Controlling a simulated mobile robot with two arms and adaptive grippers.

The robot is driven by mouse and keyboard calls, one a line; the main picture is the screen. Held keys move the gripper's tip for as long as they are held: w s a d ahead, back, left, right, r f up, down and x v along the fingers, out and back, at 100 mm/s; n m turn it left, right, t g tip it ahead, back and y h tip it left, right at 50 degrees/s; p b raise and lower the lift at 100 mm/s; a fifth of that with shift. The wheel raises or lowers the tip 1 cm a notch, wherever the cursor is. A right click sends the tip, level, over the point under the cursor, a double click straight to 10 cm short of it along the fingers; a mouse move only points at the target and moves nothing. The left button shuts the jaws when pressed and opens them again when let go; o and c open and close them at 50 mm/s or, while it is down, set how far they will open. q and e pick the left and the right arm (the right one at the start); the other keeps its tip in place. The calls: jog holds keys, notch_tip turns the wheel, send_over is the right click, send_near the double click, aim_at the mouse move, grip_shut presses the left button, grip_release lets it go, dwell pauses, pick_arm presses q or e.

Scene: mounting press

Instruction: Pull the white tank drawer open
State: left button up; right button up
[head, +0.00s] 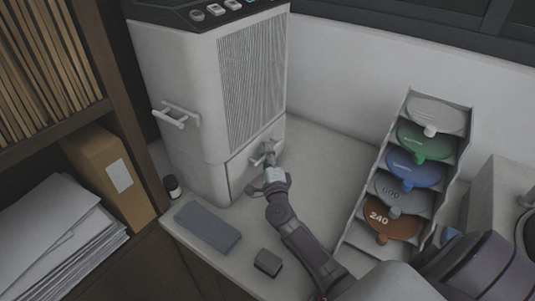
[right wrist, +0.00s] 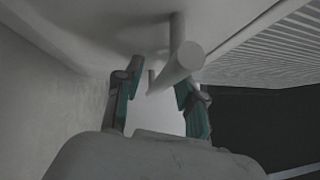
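The white tank drawer (head: 240,176) is the low front panel of the tall white machine and looks flush with its body. Its bar handle (head: 268,150) sticks out of the front; it also shows close up in the right wrist view (right wrist: 178,70). My right gripper (head: 268,166) is at this handle in the head view. In the right wrist view its two green-padded fingers (right wrist: 160,92) are apart, with the bar running between and just ahead of their tips. I cannot tell whether either finger touches the bar. My left gripper is not in view.
The machine (head: 185,80) has another handle (head: 176,115) on its left side. A small dark bottle (head: 172,187), a grey flat block (head: 208,227) and a dark small block (head: 268,262) lie near the counter's front. A rack of coloured discs (head: 403,180) stands right; counter between is clear.

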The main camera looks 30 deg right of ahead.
jog(key=shift+c, duration=0.5)
grip_shut()
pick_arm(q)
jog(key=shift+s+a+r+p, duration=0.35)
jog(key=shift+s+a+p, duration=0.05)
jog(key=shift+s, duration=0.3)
pick_arm(e)
jog(key=s+d, duration=0.5)
jog(key=s, duration=0.7)
jog(key=shift+s, duration=0.4)
